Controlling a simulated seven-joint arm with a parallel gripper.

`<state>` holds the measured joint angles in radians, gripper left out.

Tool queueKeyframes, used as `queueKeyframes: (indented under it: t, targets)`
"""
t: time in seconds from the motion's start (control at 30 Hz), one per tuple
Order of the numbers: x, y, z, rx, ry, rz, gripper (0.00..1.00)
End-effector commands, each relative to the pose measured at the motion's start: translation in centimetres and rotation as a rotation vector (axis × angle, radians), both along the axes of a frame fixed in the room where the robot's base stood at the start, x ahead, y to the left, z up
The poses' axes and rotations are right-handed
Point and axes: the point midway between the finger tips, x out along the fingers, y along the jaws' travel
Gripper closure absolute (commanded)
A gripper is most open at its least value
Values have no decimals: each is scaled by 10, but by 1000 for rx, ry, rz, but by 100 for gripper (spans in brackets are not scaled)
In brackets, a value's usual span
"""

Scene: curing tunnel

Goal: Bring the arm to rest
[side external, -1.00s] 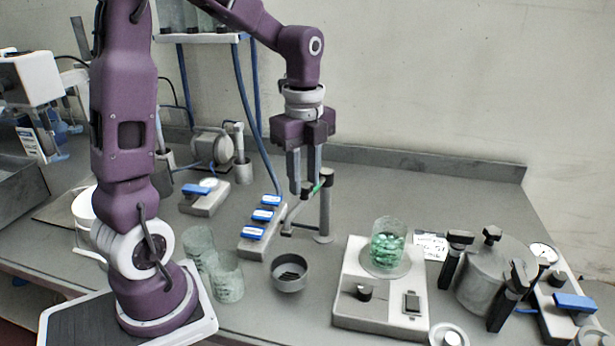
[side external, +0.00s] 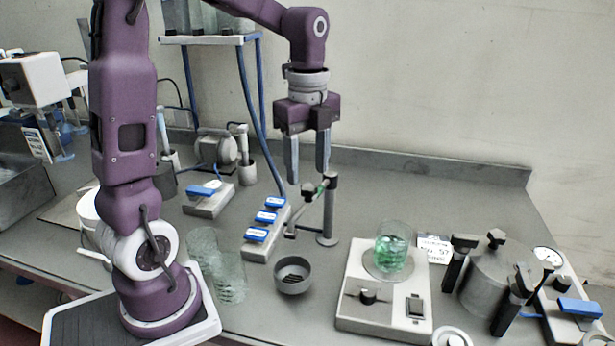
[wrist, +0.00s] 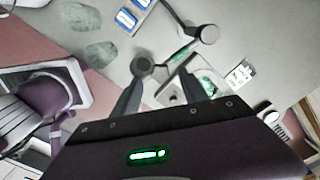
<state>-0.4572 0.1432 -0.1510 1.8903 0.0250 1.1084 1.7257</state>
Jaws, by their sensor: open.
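My purple gripper (side external: 307,180) hangs pointing down over the bench, its two grey fingers apart with nothing between them. In the side view its fingertips appear just above and beside the arm of a small post stand (side external: 327,215), which carries a green piece. Whether they touch the stand is hard to tell. In the wrist view the dark fingers (wrist: 160,92) are spread, with the stand (wrist: 205,35) beyond them.
A glass beaker with green contents (side external: 391,250) stands on a white plate device (side external: 358,318). A grey bowl (side external: 293,284), clear glass vessels (side external: 229,280), a blue-switched strip (side external: 258,250) and a grey lidded pot (side external: 487,290) stand around. The back of the bench at right is clear.

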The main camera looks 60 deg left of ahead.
Motion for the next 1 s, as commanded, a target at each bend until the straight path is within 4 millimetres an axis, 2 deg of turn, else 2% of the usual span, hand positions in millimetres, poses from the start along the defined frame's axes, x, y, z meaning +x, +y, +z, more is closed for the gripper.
queueKeyframes:
  t: [0.1,0.23,0.67,0.77,0.87,1.0]
  targets:
    - [1,0,24,2,-5,-1,49]
    - [0,0,38,1,-2,0,49]
    - [-1,-1,41,2,-3,9,49]
    - [-18,-19,49,24,-53,147,49]
    - [-55,-50,58,20,-176,462,49]
    - [-111,-82,52,-112,-339,941,49]
